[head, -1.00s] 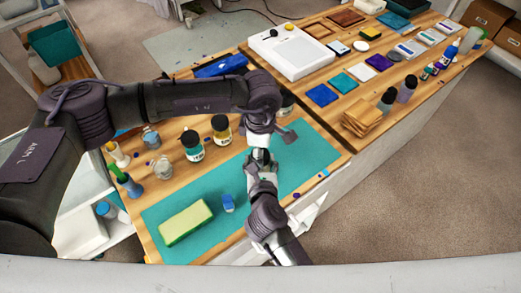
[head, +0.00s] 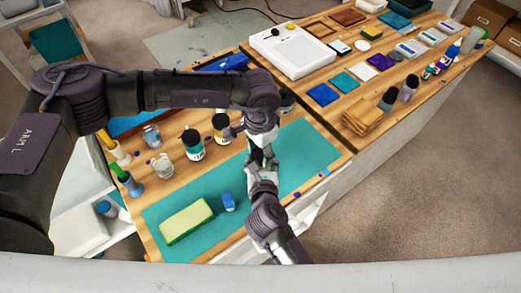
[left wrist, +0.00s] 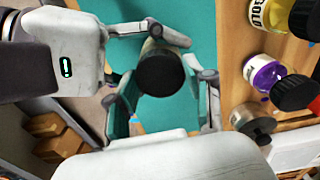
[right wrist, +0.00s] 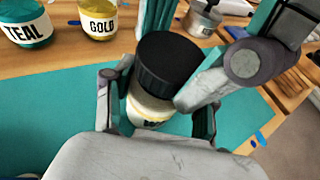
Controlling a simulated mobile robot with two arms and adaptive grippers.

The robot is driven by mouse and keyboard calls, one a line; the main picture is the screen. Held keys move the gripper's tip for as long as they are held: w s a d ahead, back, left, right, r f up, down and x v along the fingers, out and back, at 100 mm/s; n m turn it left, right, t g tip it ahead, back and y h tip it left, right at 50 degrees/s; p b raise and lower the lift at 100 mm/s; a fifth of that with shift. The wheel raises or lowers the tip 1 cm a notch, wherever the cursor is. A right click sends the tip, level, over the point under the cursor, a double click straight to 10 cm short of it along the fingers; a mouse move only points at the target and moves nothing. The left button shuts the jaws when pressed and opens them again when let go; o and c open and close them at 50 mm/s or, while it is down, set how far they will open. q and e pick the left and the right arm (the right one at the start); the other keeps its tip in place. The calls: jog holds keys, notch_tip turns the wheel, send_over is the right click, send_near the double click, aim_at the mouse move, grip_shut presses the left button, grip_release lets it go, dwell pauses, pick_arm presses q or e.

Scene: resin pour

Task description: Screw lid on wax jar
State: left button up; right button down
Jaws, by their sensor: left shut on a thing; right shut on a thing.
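The wax jar (right wrist: 150,108) is pale with a yellowish band and a partly hidden label. It stands upright between the fingers of my right gripper (head: 263,175), which is shut on its body. The wide black lid (right wrist: 168,65) sits on the jar's top; the lid also shows from above in the left wrist view (left wrist: 160,74). My left gripper (head: 260,148) comes from above and is shut on the lid, with a finger against its side in the right wrist view. The lid's thread and how tightly it sits are hidden. In the head view the grippers mostly cover the jar.
A teal mat (head: 290,160) lies below, with a yellow-green sponge block (head: 186,220) and a small blue item (head: 228,202). A teal jar (head: 193,147) and a gold jar (head: 221,128) stand close behind the mat. The mat's right part is clear.

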pick_arm(q)
jog(key=shift+m, duration=0.5)
jog(key=o, duration=0.7)
jog(key=shift+o, duration=0.2)
jog(key=shift+r, duration=2.25)
jog(key=shift+c, duration=0.4)
